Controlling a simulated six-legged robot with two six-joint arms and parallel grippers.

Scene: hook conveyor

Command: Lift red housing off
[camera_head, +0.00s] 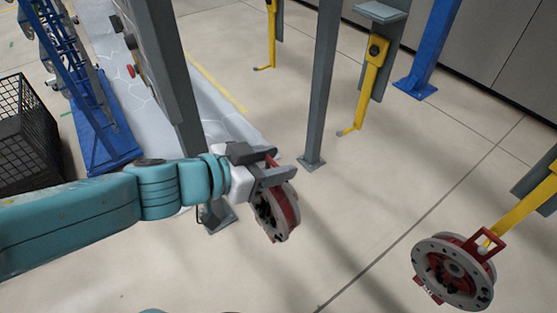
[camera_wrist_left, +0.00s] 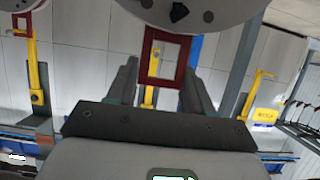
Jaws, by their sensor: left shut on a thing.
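My left gripper (camera_head: 272,168) is shut on the red handle frame of a red housing (camera_head: 287,207) with a grey round flange. The housing hangs below the fingers, tilted, and no yellow hook is seen touching it. In the left wrist view the red handle frame (camera_wrist_left: 151,58) sits between the fingers of my left gripper (camera_wrist_left: 160,80), with the grey flange (camera_wrist_left: 210,12) above it, cut off by the top edge. A second red housing (camera_head: 455,272) hangs by its red frame on a yellow hook (camera_head: 515,212) at the right. My right gripper is out of view.
Empty yellow hooks (camera_head: 368,82) hang at the top. A grey post (camera_head: 320,85) stands just behind the held housing, and another grey post (camera_head: 170,70) behind my left arm. A black crate (camera_head: 25,135) and blue frame (camera_head: 105,140) are at left. Floor between the housings is clear.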

